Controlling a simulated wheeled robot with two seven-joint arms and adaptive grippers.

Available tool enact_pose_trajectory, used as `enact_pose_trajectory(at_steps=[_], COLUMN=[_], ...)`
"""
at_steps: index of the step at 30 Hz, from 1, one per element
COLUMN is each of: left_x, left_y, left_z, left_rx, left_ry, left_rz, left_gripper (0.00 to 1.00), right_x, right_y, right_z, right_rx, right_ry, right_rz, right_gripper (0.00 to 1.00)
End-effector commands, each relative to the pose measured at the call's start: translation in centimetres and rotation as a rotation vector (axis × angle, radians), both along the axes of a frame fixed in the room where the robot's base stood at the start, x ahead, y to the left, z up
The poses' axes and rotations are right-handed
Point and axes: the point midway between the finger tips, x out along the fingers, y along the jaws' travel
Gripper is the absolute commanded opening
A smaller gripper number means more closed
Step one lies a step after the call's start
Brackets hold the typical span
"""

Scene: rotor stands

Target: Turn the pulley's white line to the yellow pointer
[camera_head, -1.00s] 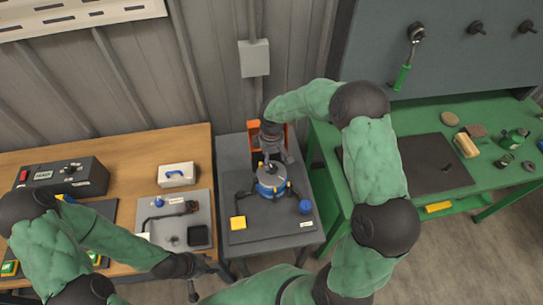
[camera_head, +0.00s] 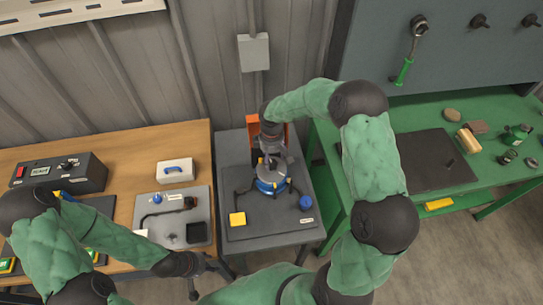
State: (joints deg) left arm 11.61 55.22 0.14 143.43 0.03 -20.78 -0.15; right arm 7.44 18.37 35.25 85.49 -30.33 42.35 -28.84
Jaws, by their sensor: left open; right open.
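The blue pulley (camera_head: 270,187) sits on a dark plate on the grey middle stand (camera_head: 240,152). My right gripper (camera_head: 272,168) is open, reaching down from behind at the pulley's top. It hides part of the pulley's upper face, and I cannot tell whether the fingers touch it. The white line and the yellow pointer cannot be made out clearly at this size. My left gripper (camera_head: 208,279) is open and empty, low in front of the wooden bench, away from the pulley.
A wooden bench (camera_head: 130,155) with devices is on the left, a green bench (camera_head: 470,125) on the right.

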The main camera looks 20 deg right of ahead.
Motion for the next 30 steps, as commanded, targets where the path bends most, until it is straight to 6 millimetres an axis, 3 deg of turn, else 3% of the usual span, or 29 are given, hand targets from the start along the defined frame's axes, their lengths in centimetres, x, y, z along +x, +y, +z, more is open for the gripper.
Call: enact_pose_trajectory(at_steps=[21,29,30], left_x=[0.0,0.0,0.0], left_y=[0.0,0.0,0.0], left_z=[-2.3,-2.3,-2.3], left_rx=[0.0,0.0,0.0], left_ry=[0.0,0.0,0.0], left_rz=[0.0,0.0,0.0], left_gripper=[0.45,0.45,0.45], right_x=[0.0,0.0,0.0], right_y=[0.0,0.0,0.0], right_z=[-3.2,-3.2,-3.2], right_rx=[0.001,0.001,0.001], right_ry=[-0.001,-0.001,-0.001], right_rz=[0.0,0.0,0.0], right_gripper=[0.67,0.67,0.61])
